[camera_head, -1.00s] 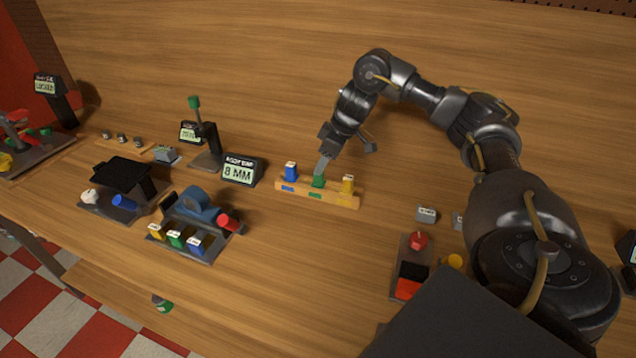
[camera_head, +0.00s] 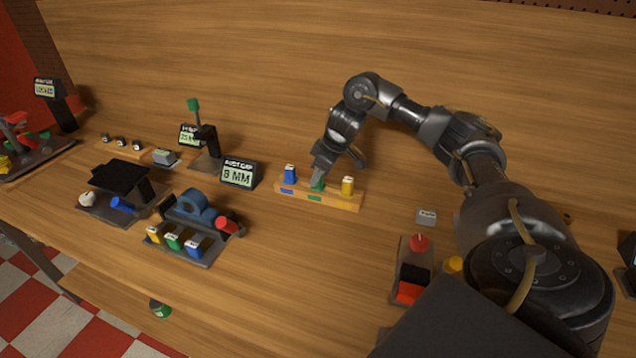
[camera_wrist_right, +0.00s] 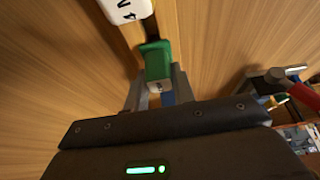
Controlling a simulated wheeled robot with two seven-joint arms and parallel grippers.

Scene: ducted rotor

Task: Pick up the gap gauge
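A wooden rack (camera_head: 330,201) holds three upright gauge-like blocks: a blue one (camera_head: 290,174), a green one (camera_head: 317,185) and a yellow one (camera_head: 347,187). Which one is the gap gauge I cannot tell for certain. My right gripper (camera_head: 338,172) is over the middle of the rack, with its fingers apart at the green block and partly hiding it. In the right wrist view the green block (camera_wrist_right: 157,62) shows just ahead of and between the open fingers (camera_wrist_right: 157,92). Contact is not clear. My left gripper is not in view.
A display reading 8 MM (camera_head: 239,172) stands left of the rack. Further left are a blue clamp-like fixture (camera_head: 192,206) and a tray with yellow, green and blue pieces (camera_head: 200,262). A small grey block (camera_head: 426,217) lies to the right. The bench in front of the rack is clear.

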